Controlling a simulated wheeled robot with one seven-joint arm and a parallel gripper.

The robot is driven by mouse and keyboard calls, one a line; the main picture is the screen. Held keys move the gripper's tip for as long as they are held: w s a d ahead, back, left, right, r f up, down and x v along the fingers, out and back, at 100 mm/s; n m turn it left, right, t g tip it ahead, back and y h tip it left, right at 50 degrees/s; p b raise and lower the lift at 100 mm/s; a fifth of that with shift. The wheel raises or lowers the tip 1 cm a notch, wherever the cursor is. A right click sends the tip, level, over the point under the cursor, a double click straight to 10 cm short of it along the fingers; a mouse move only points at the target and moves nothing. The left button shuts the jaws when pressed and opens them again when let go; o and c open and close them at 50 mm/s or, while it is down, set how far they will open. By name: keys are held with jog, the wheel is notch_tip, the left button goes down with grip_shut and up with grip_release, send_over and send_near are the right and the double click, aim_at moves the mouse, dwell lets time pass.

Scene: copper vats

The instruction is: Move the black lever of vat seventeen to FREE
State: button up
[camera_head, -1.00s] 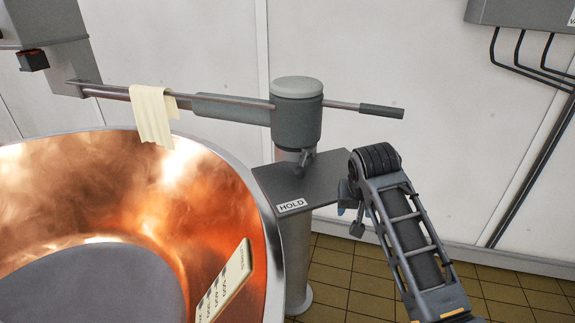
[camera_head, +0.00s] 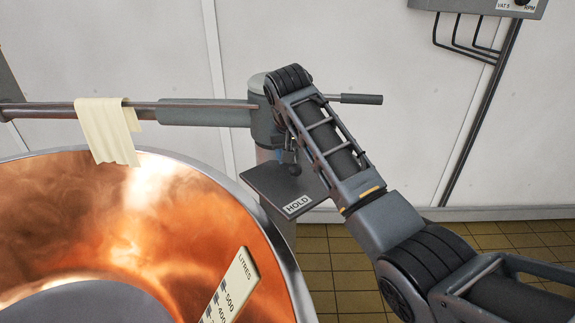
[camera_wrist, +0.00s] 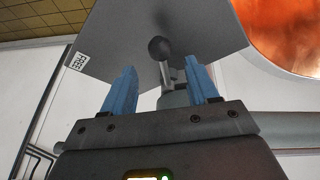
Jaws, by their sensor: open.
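The black lever (camera_wrist: 159,49) shows in the wrist view as a dark ball knob on a short grey stem, between the two blue fingertips of my gripper (camera_wrist: 160,68). The fingers are open, with a gap on each side of the stem. The lever stands by a grey plate (camera_wrist: 118,35) with a FREE label (camera_wrist: 77,62) near one corner. In the head view the plate (camera_head: 270,190) carries a HOLD label (camera_head: 297,204). The copper vat (camera_head: 150,215) fills the lower left.
A grey post head (camera_head: 262,122) rises behind the plate, with a side handle (camera_head: 360,99). A horizontal arm (camera_head: 200,112) carries a pale cloth (camera_head: 107,130). A litres scale (camera_head: 238,285) sits inside the vat. A wall box (camera_head: 480,7) with cables hangs upper right.

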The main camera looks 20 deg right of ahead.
aim_at(295, 166)
jog(key=shift+x, duration=3.1)
grip_shut()
